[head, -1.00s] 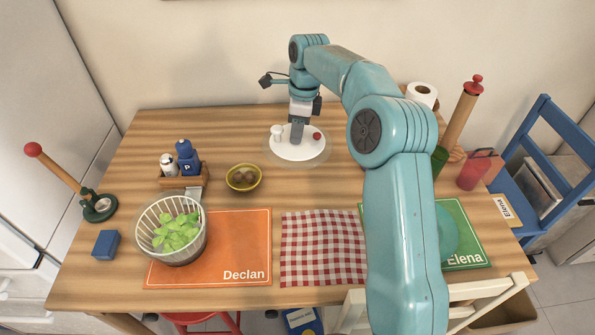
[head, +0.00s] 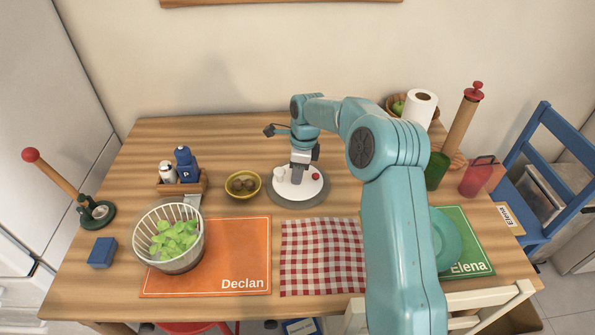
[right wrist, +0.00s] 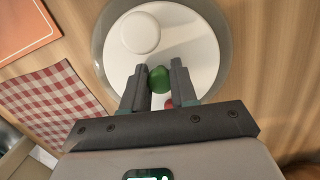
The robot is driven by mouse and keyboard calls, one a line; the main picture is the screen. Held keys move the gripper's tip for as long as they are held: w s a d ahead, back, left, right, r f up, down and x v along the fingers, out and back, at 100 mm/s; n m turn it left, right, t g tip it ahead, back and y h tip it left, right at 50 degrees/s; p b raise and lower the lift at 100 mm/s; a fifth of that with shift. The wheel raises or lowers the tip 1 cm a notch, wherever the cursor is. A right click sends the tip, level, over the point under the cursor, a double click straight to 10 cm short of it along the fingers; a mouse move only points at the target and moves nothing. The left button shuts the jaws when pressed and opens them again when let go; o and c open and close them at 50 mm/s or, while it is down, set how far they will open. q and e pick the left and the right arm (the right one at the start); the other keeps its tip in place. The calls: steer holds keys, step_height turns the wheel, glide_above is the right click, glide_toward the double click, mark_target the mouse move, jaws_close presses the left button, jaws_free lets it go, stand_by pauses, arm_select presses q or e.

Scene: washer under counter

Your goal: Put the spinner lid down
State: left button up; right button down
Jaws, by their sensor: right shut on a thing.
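The spinner lid (head: 312,195) is a white disc with a clear, greyish rim, a white knob and a red button. It lies level at the middle of the table, behind the checked cloth. I cannot tell whether its rim touches the wood. My right gripper (head: 297,178) points down over it. In the right wrist view the fingers (right wrist: 160,82) are shut on the lid's green knob (right wrist: 160,79), and the lid (right wrist: 198,45) fills the space beyond them. The spinner bowl (head: 187,262) with green leaves stands uncovered at the left. My left gripper is out of view.
A yellow bowl (head: 256,192) stands just left of the lid. The bottle caddy (head: 183,187) is farther left. The checked cloth (head: 322,258) is bare, between the orange mat (head: 240,250) and green mat (head: 470,240). Bare wood shows behind the lid.

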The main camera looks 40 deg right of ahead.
mark_target(303, 181)
steer(key=shift+f, duration=0.2)
steer(key=c, duration=0.9)
jaws_free()
steer(key=shift+w, duration=0.1)
steer(key=shift+r, duration=0.1)
steer(key=shift+r, duration=0.15)
steer(key=r, duration=0.4)
steer(key=r+p, duration=0.1)
steer(key=r, duration=0.3)
steer(key=s+d+r, duration=0.1)
steer(key=r, duration=0.2)
steer(key=shift+r+p, duration=0.3)
steer(key=shift+r, duration=0.1)
steer(key=shift+s, duration=0.1)
